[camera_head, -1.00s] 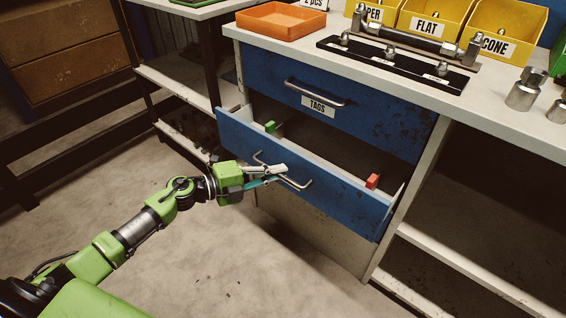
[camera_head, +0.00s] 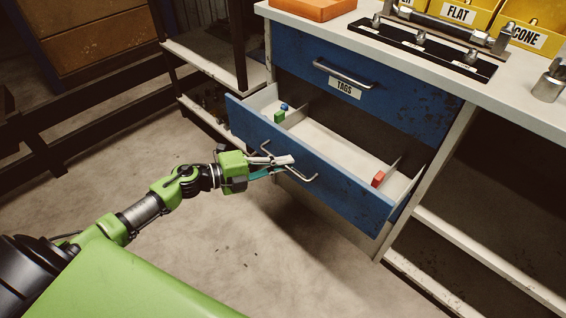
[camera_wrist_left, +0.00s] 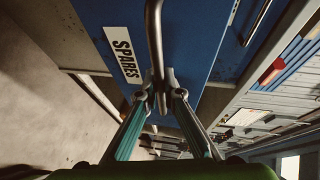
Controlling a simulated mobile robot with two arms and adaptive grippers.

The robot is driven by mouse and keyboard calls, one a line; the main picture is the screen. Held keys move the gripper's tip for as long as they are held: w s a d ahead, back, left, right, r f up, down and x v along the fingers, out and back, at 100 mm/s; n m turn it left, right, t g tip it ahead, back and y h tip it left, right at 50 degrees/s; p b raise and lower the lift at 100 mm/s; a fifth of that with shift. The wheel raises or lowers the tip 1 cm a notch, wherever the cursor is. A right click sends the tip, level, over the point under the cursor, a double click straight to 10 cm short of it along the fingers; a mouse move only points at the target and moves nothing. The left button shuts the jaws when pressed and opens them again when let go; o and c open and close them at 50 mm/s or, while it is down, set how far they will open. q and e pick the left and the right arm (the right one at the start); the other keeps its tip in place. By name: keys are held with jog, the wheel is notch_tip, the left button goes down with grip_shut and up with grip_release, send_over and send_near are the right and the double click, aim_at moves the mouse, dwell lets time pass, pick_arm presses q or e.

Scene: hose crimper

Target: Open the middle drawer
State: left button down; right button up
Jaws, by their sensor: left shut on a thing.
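The middle drawer (camera_head: 330,180) has a worn blue front and stands pulled out below the closed drawer labelled TAGS. My left gripper (camera_head: 283,162) is shut on its metal bar handle (camera_head: 305,177). In the left wrist view, the fingertips of my left gripper (camera_wrist_left: 162,90) close on the handle bar (camera_wrist_left: 155,40), and the drawer front shows a SPARES label (camera_wrist_left: 123,55). Inside the drawer are a green block (camera_head: 279,117), a blue item (camera_head: 284,106) and a red block (camera_head: 378,179), with light dividers. My right gripper is not in view.
The closed TAGS drawer (camera_head: 375,95) is above. The worktop holds an orange tray (camera_head: 312,8), a black rack (camera_head: 424,48) and yellow bins (camera_head: 457,14). Open shelves (camera_head: 490,250) are at right, a dark shelf frame at left. Floor in front is clear.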

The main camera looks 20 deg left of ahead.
pick_arm(q)
jog(key=c, duration=2.4)
grip_release()
jog(key=shift+c, duration=0.2)
jog(key=v, duration=1.2)
jog(key=shift+r, duration=0.1)
